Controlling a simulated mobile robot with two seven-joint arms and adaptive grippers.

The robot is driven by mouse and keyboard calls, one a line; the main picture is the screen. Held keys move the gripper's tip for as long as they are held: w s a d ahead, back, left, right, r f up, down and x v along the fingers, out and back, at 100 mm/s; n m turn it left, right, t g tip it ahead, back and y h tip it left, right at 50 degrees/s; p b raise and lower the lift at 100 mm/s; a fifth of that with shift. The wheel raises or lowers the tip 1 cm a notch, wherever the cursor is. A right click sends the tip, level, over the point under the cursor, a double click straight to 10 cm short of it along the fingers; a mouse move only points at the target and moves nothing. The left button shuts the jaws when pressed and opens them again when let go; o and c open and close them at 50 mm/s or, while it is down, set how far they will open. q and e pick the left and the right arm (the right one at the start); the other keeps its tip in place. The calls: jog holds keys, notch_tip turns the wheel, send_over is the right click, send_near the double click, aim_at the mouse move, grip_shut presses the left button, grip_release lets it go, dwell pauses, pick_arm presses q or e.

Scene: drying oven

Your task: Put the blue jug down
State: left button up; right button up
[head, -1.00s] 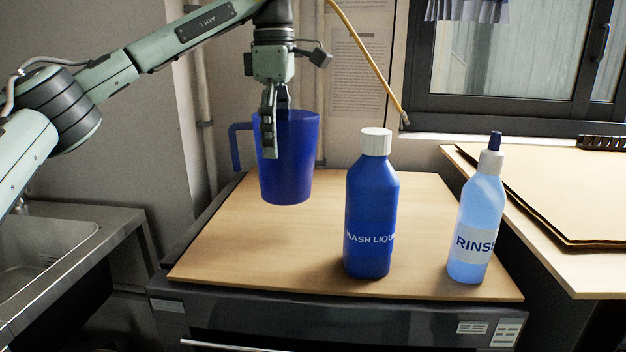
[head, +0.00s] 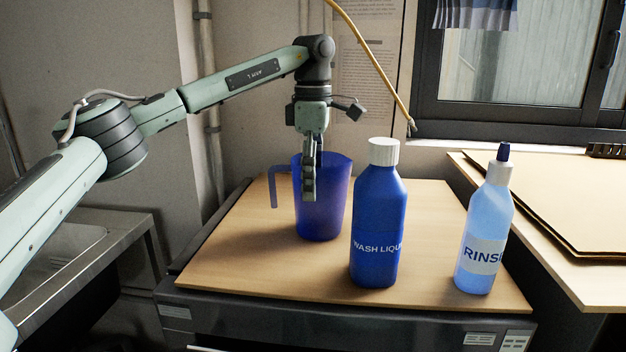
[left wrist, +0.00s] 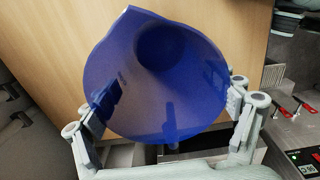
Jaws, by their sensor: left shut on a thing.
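The blue jug (head: 334,212) is upright at the back middle of the wooden board (head: 235,240), its handle pointing left. My left gripper (head: 309,185) comes down from above and is shut on the jug. In the left wrist view the jug (left wrist: 165,85) is seen from above with the fingers of my left gripper (left wrist: 165,105) on either side of it. The jug's base is at or just above the board; I cannot tell whether it touches. My right gripper is not in view.
A dark blue wash liquid bottle (head: 377,225) stands close to the right of the jug. A pale blue rinse bottle (head: 484,230) stands further right. A sink (head: 60,255) is at the left and a yellow hose (head: 372,60) hangs behind. The board's left front is clear.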

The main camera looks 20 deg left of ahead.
pick_arm(q)
jog(key=o, duration=1.1)
jog(key=shift+f, duration=0.15)
jog(key=shift+c, duration=0.2)
